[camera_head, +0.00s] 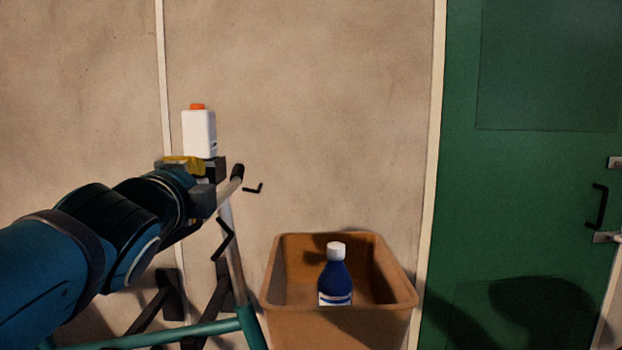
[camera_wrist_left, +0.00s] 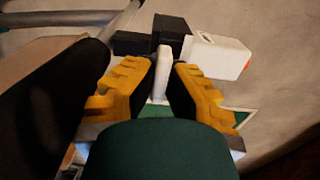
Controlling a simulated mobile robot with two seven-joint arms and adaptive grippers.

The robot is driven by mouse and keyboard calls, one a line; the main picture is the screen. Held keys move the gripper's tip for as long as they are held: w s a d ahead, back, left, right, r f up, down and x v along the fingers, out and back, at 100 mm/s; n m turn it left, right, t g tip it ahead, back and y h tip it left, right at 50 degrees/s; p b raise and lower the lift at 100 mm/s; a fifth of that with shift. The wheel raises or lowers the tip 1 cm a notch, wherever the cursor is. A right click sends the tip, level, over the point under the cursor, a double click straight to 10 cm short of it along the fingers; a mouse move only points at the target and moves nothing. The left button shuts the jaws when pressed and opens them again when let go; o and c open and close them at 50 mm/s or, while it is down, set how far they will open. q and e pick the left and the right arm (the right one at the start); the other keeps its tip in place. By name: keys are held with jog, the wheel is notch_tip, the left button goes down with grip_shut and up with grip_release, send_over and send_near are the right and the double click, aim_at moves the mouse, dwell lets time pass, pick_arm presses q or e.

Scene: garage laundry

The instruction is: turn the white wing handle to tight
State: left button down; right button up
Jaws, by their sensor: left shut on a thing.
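The white wing handle (camera_wrist_left: 163,62) stands between the two yellow-padded fingers of my left gripper (camera_wrist_left: 163,78) in the left wrist view. The gripper is shut on it, with a finger on each side. Dark blocks (camera_wrist_left: 158,42) sit just beyond the handle. In the head view my left gripper (camera_head: 186,165) is at the top of a frame with pale and green tubes, and the handle is hidden there by the gripper and arm. My right gripper is not in view.
A white bottle with an orange cap (camera_head: 199,133) stands just behind my left gripper. A brown bin (camera_head: 340,322) with a blue bottle (camera_head: 335,280) is right of the tube frame (camera_head: 232,250). A green door (camera_head: 520,200) is at the far right.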

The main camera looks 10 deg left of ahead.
pick_arm(q)
jog(key=shift+r, duration=0.25)
jog(key=c, duration=1.2)
grip_release()
jog(key=shift+o, duration=0.9)
jog(key=shift+w+f, duration=0.15)
jog(key=shift+w, duration=0.05)
jog(key=v, duration=1.2)
jog(key=shift+s+f, duration=0.1)
jog(key=shift+f, duration=0.05)
